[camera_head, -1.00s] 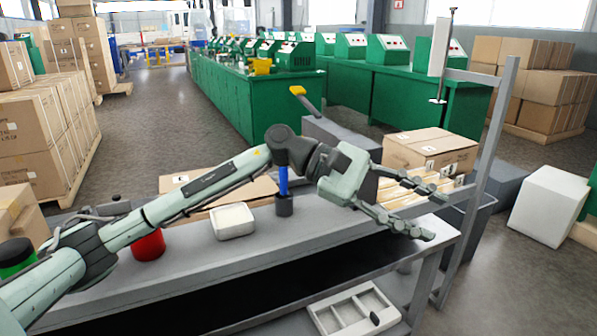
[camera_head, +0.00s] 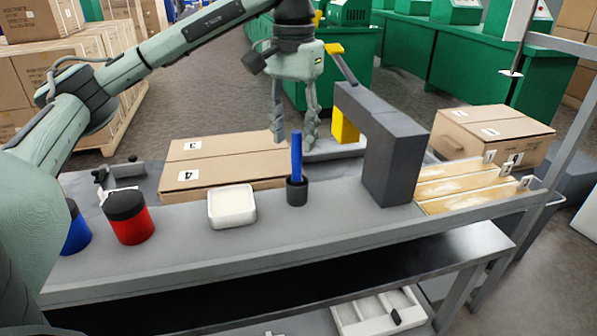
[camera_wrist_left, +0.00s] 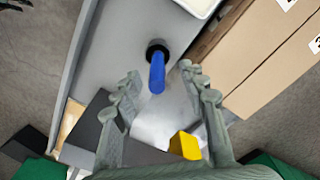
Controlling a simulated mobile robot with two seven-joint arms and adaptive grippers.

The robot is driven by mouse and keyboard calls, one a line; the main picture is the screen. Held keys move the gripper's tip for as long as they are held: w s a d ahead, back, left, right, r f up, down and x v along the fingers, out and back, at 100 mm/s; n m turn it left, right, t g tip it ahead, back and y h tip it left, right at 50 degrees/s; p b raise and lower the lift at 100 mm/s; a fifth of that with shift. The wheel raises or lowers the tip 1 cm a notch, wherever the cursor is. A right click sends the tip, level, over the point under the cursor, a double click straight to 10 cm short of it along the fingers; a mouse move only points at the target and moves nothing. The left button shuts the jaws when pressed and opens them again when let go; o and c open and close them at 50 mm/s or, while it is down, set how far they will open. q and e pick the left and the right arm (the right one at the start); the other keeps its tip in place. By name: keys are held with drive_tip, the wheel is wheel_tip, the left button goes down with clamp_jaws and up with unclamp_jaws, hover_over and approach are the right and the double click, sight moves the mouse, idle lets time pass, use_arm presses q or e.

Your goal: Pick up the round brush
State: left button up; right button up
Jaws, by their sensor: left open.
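The round brush (camera_head: 297,165) looks like an upright blue stick in a short dark round base or cup on the grey bench; I cannot tell whether the dark part is its own. My left gripper (camera_head: 294,138) points down just above and around the top of the blue stick in the head view, its two fingers spread. In the left wrist view, the blue stick (camera_wrist_left: 157,74) shows between the open fingertips of the left gripper (camera_wrist_left: 158,76). No contact is visible. My right gripper is not in view.
On the bench (camera_head: 340,215), a white tray (camera_head: 232,207) and a red jar (camera_head: 129,218) stand left of the brush. A cardboard box (camera_head: 222,165) lies behind. A dark grey machine (camera_head: 391,160) with a yellow part stands close on the right, beside wooden slats (camera_head: 470,186).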

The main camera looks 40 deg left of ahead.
sight(297, 179)
use_arm(q)
drive_tip(key=f, duration=0.4)
drive_tip(key=shift+w+d+f, duration=0.15)
drive_tip(key=shift+d+f, duration=0.05)
drive_tip(key=shift+f, duration=0.2)
clamp_jaws()
